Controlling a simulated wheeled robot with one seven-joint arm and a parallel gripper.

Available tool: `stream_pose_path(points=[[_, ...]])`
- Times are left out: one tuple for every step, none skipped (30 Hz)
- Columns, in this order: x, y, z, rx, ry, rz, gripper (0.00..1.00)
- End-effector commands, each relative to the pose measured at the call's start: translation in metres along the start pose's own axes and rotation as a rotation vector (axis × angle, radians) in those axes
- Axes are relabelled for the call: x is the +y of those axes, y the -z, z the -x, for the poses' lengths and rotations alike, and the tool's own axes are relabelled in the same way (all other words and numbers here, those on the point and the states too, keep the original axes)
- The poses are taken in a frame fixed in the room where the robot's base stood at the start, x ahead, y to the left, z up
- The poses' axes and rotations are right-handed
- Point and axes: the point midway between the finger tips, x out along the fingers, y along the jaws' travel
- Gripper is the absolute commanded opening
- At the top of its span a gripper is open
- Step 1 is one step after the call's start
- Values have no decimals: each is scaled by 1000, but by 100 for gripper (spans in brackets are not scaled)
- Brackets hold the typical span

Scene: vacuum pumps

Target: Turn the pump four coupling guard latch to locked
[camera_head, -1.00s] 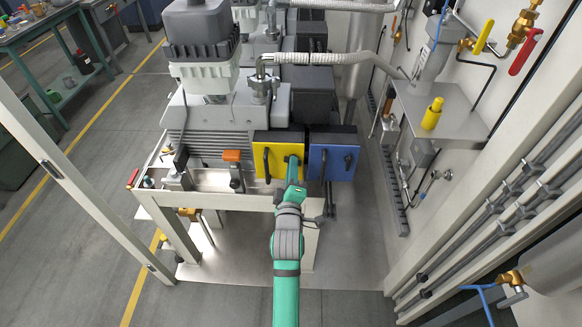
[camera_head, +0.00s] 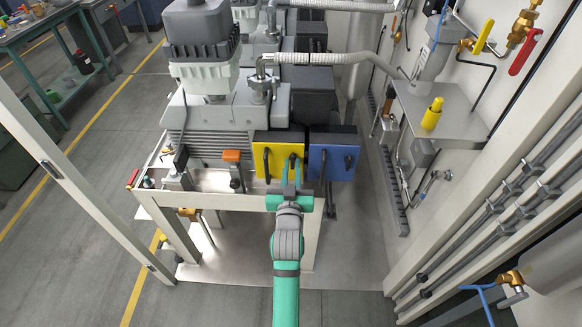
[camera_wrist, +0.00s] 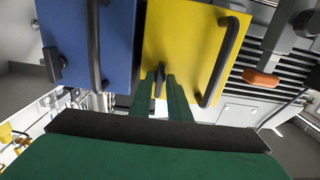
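A yellow guard panel (camera_head: 277,144) hangs on the front of the nearest pump, left of a blue panel. In the wrist view this yellow guard panel (camera_wrist: 186,35) lies right of the blue one. Its small dark latch (camera_wrist: 159,80) points roughly along my fingers. My gripper (camera_head: 294,164) is in front of the yellow panel's right part. In the wrist view its green fingers (camera_wrist: 161,76) stand either side of the latch with a narrow gap. I cannot tell whether they touch it. In the head view the fingers hide most of the latch. No pump number is readable.
The blue panel (camera_head: 333,160) has its own black handle and latch close by on the right. A black bar handle (camera_wrist: 219,60) stands out from the yellow panel beside my fingers. An orange-topped lever (camera_head: 232,157) is farther left. The frame rail (camera_head: 235,202) runs below.

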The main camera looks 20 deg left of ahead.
Motion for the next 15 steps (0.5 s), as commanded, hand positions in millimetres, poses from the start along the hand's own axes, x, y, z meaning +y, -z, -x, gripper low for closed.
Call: stream_pose_path(points=[[0, 0, 0, 0, 0, 2, 29], [0, 0, 0, 0, 0, 2, 29], [0, 0, 0, 0, 0, 3, 29], [0, 0, 0, 0, 0, 3, 29], [0, 0, 0, 0, 0, 3, 29], [0, 0, 0, 1, 0, 3, 29], [0, 0, 0, 1, 0, 4, 29], [0, 0, 0, 1, 0, 4, 29], [0, 0, 0, 1, 0, 4, 29], [0, 0, 0, 1, 0, 4, 29], [0, 0, 0, 1, 0, 4, 29], [0, 0, 1, 1, 0, 5, 29], [0, 1, 1, 1, 0, 5, 29], [0, 1, 2, 1, 0, 5, 29], [0, 1, 3, 1, -1, 5, 29]])
